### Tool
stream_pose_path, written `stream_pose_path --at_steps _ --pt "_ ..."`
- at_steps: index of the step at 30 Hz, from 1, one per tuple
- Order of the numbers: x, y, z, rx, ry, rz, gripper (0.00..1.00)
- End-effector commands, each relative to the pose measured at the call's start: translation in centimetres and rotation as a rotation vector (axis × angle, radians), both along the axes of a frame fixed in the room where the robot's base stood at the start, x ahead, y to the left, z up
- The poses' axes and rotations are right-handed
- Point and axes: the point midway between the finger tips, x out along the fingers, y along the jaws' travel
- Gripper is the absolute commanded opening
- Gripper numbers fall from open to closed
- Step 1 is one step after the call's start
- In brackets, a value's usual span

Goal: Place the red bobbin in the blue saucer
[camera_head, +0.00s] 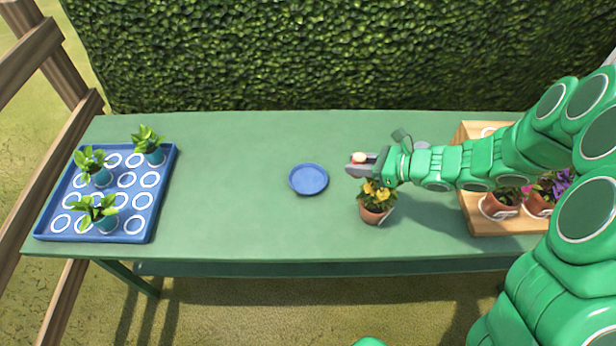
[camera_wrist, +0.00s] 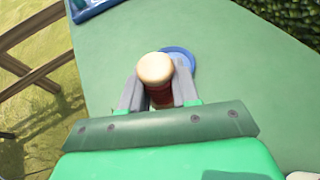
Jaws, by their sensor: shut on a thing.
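The blue saucer (camera_head: 308,179) lies empty near the middle of the green table. My gripper (camera_head: 361,164) is to the right of the saucer in the head view, raised above the table. In the wrist view my gripper (camera_wrist: 158,95) is shut on the red bobbin (camera_wrist: 161,97), whose round cream end faces the camera and whose red side is partly hidden. In the head view only the bobbin's pale end (camera_head: 359,158) shows between the fingers. The saucer (camera_wrist: 181,58) shows partly behind the bobbin in the wrist view.
A potted yellow flower (camera_head: 376,203) stands just below my gripper in the head view. A blue tray (camera_head: 137,226) with several seedlings is at left. A wooden tray (camera_head: 478,226) with flower pots is at right. The table (camera_head: 235,190) is clear between blue tray and saucer.

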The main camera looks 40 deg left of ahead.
Motion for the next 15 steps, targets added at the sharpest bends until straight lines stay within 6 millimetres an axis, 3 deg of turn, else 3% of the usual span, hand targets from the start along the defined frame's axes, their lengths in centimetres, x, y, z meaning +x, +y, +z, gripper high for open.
stream_pose_path --at_steps 9,15 --pt "-7.9 2.3 0.3 0.000 -0.006 0.365 0.01" --pt "-11.2 2.3 0.3 0.002 -0.004 0.500 0.01"
